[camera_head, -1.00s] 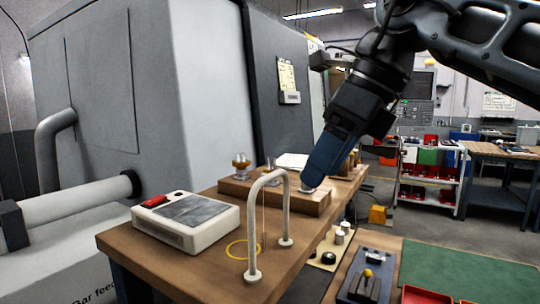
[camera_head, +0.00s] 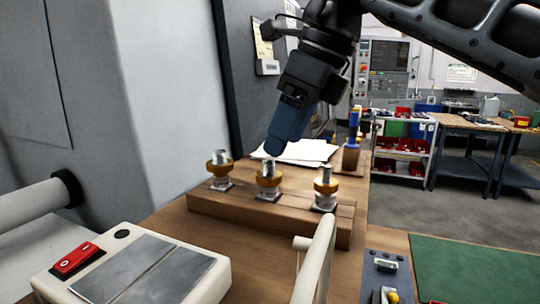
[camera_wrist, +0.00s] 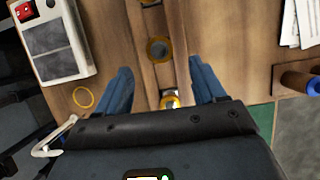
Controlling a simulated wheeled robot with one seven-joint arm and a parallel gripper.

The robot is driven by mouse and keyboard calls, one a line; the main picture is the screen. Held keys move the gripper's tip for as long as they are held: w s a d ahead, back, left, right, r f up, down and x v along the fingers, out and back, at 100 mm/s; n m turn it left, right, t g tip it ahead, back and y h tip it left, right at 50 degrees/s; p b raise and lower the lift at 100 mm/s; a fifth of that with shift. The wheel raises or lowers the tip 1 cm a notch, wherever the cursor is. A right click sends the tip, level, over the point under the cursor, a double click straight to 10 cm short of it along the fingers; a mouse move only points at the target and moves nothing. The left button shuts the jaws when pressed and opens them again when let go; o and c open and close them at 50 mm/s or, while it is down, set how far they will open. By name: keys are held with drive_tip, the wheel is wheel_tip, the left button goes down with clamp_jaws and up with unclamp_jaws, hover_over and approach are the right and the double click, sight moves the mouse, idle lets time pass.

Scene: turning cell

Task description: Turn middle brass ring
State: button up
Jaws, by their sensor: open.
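The middle brass ring (camera_head: 268,180) sits around a metal post on a wooden block (camera_head: 230,207), between a left brass ring (camera_head: 219,168) and a right brass ring (camera_head: 326,186). In the wrist view the middle ring (camera_wrist: 159,48) shows from above, slightly beyond the fingertips, with another ring (camera_wrist: 170,102) between the fingers nearer the palm. My gripper (camera_wrist: 160,66) is open and empty, its two blue fingers on either side of the block's row. In the head view my gripper (camera_head: 274,148) points down above and just behind the middle ring, apart from it.
A white box with a red switch (camera_head: 75,260) and a white arch (camera_head: 316,262) stand in front of the block. A green mat (camera_head: 470,268) is at the right.

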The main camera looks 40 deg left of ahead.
sight(275, 175)
drive_tip(key=p+x, duration=0.1)
drive_tip(key=x, duration=0.4)
drive_tip(key=shift+a+f, duration=0.15)
drive_tip(key=shift+f, duration=0.2)
drive_tip(key=shift+c, duration=0.2)
drive_tip(key=c, duration=1)
